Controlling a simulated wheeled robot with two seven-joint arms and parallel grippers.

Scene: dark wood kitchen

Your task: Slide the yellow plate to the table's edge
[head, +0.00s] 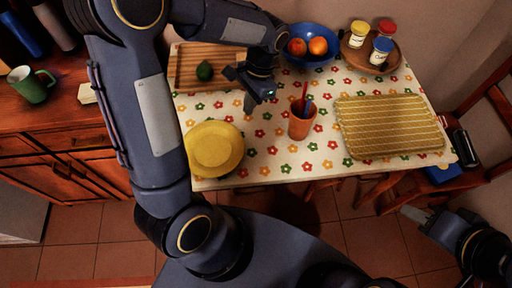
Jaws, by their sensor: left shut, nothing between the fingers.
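The yellow plate (215,149) lies flat on the flowered table (272,165) at its left front part. Its left side is next to my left arm, which crosses in front of the table's left edge. My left gripper (250,104) is shut and empty, pointing down over the table behind and to the right of the plate, apart from it. My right gripper (412,213) is at the lower right, off the table; its fingers are too small and dark to judge.
A terracotta cup (302,124) with utensils stands right of the plate. A yellow woven mat (390,127) covers the right. Chairs stand at right.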

